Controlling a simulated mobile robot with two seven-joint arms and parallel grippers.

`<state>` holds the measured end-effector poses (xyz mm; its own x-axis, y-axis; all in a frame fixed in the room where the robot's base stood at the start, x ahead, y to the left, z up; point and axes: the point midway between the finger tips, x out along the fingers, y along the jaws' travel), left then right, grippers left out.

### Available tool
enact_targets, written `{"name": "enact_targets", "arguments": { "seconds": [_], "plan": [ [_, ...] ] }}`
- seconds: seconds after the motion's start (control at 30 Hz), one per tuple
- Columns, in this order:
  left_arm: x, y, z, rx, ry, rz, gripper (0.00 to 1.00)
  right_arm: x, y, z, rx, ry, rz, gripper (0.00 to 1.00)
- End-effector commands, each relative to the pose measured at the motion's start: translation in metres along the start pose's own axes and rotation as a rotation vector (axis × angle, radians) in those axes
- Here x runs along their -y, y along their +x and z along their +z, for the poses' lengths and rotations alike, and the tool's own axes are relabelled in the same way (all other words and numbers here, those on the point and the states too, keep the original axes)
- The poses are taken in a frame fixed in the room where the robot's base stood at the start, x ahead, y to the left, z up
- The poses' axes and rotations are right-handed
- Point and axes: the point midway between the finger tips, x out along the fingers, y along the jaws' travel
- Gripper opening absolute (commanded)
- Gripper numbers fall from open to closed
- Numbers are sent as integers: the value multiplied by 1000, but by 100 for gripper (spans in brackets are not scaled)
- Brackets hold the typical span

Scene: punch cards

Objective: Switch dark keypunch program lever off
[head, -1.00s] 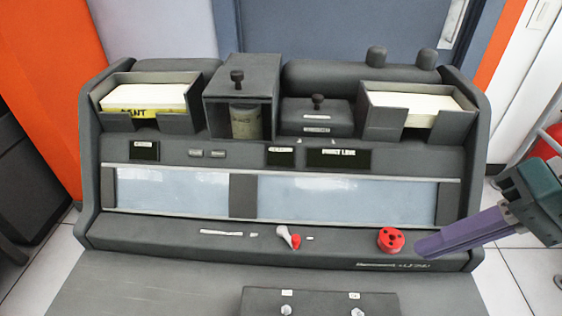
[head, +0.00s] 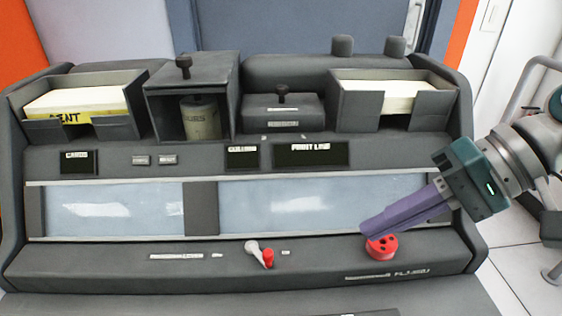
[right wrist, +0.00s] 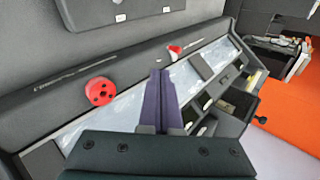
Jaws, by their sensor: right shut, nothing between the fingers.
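The dark keypunch (head: 100,262) fills the middle of the head view. Its program lever (head: 259,253), white with a red tip, sits on the front ledge and leans down to the right. The lever also shows in the right wrist view (right wrist: 175,51), beyond my fingertips. My right gripper (head: 368,230) is shut and empty. In the head view its purple fingers overlap the top of a round red knob (head: 381,248), well to the right of the lever. In the right wrist view the fingers (right wrist: 157,74) point toward the lever, apart from it. My left gripper is not in view.
Two card trays, left (head: 80,101) and right (head: 396,92), stand on top of the machine. An open box with a drum (head: 202,118) stands between them. The red knob also shows in the right wrist view (right wrist: 100,91).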

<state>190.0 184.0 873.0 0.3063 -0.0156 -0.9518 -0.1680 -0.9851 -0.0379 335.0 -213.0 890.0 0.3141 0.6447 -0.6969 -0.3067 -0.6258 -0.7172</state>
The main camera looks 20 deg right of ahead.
Motion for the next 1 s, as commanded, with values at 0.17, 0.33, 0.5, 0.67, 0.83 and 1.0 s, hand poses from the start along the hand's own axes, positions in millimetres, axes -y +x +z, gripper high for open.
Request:
{"name": "enact_targets", "arguments": {
  "seconds": [0.17,0.33,0.5,0.67,0.83,1.0],
  "plan": [
    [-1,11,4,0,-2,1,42,-1,37,0,2,1,-4,0],
    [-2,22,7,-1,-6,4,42,-2,75,0,1,1,-3,0],
    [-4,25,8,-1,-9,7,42,10,100,0,0,-2,-3,0],
    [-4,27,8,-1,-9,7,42,21,113,0,0,-1,0,0],
    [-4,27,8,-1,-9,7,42,26,118,0,-1,0,2,0],
    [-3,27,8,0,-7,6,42,26,118,0,-2,0,2,0]
  ]
}}
